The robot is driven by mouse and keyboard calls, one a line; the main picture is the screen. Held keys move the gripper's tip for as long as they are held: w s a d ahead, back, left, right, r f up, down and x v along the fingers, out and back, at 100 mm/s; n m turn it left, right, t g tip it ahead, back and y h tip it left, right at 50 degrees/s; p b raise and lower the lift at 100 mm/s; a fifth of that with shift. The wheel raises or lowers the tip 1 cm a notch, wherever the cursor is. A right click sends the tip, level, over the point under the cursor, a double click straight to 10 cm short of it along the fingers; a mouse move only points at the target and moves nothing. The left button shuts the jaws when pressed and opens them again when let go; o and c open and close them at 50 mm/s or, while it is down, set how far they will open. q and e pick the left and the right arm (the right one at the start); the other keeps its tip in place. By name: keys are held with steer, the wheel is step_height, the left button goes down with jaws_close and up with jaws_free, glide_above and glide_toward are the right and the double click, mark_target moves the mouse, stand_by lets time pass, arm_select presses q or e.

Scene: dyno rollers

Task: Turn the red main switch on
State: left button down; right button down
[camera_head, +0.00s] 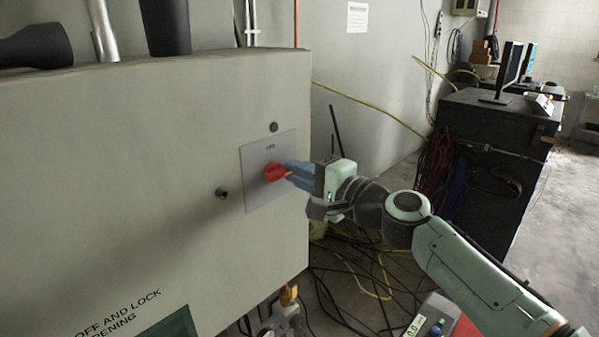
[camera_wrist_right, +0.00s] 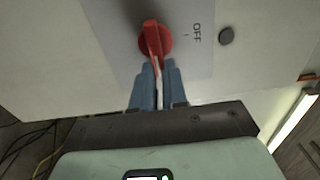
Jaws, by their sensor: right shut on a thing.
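The red main switch (camera_head: 272,171) is a round red knob on a light grey plate (camera_head: 262,196) on the front of a large grey cabinet. In the right wrist view the red switch (camera_wrist_right: 155,42) has a raised handle bar, and the plate reads OFF to its right. My right gripper (camera_head: 284,171) reaches the switch from the right. Its blue fingers (camera_wrist_right: 159,72) are shut on the handle of the switch, one on each side. The lower end of the handle is partly hidden between the fingers. My left gripper is not in view.
The grey cabinet (camera_head: 120,180) fills the left side, with a small dark knob (camera_head: 222,193) left of the plate. Cables (camera_head: 350,270) lie on the floor below my right arm. A dark workbench (camera_head: 490,150) with a monitor (camera_head: 508,68) stands at the right.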

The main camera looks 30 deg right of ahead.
stand_by(0.4)
steer(key=c, duration=1.2)
jaws_free()
steer(key=shift+o, duration=0.2)
steer(key=shift+s, duration=0.15)
steer(key=b+v, duration=0.1)
steer(key=v, duration=1.2)
steer(key=shift+d+b, duration=0.15)
steer(key=shift+b, duration=0.15)
